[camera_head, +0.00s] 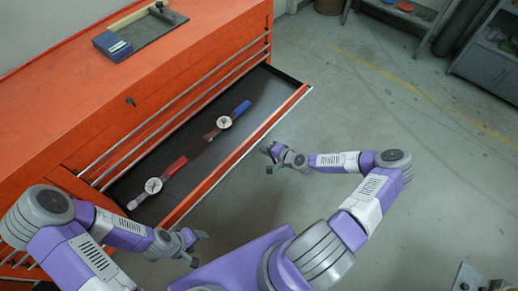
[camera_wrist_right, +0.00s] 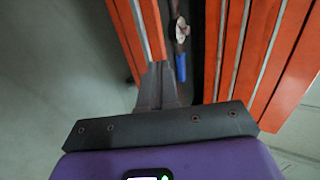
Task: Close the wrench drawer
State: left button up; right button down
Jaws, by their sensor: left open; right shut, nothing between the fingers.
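The wrench drawer (camera_head: 240,152) stands pulled out of the orange cabinet, its front panel to the right of the cabinet. Inside lie two dial wrenches, one with a red handle (camera_head: 176,165) and one with a blue handle (camera_head: 241,108). My right gripper (camera_head: 269,159) is shut and empty, just outside the drawer front near its middle. In the right wrist view its fingers (camera_wrist_right: 158,80) are together beside the drawer front (camera_wrist_right: 128,35); whether they touch it I cannot tell. My left gripper (camera_head: 198,248) is open and empty, off the drawer front's near end.
Grey floor (camera_head: 350,90) to the right of the drawer is clear. Shelves stand far back at the right.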

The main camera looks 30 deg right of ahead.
aim_at(245, 144)
jog(key=b+x, duration=0.1)
jog(key=x, duration=0.7)
jog(key=shift+w+a+f+b, duration=0.15)
jog(key=shift+a+b, duration=0.05)
jog(key=shift+b, duration=0.1)
pick_arm(q)
jog(key=shift+f, duration=0.9)
pick_arm(e)
jog(key=shift+w, duration=0.15)
